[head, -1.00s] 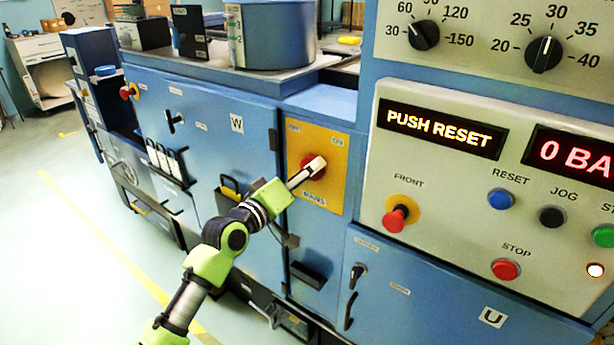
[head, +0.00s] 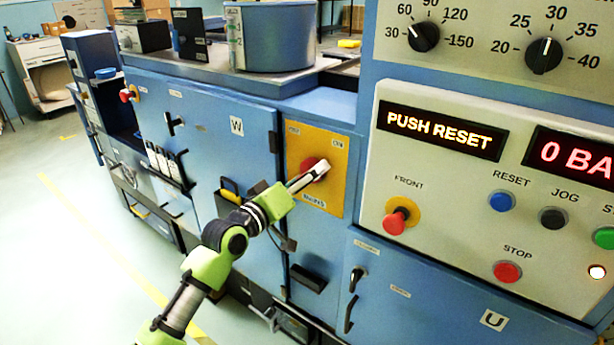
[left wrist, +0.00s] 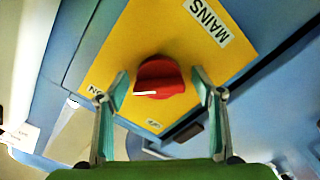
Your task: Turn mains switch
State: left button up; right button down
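The mains switch is a round red knob (head: 309,163) on a yellow plate (head: 330,190) marked MAINS, on the blue cabinet front. In the left wrist view the knob (left wrist: 160,77) sits in the middle, with a white mark at its lower left; the plate (left wrist: 185,35) carries a MAINS label and small position labels. My left gripper (head: 318,176) is at the knob in the head view and partly covers it. In the left wrist view its two fingers (left wrist: 161,88) stand apart, one on each side of the knob, with gaps visible. My right gripper is not in view.
Right of the plate is a control panel (head: 450,180) with a red FRONT stop button (head: 397,220), a PUSH RESET display (head: 440,130) and several buttons. Left is a cabinet door (head: 215,125) marked W with a pouch of tools. A blue drum (head: 275,40) stands above.

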pick_arm(q)
jog(key=shift+r, duration=0.1)
jog(key=v, duration=1.2)
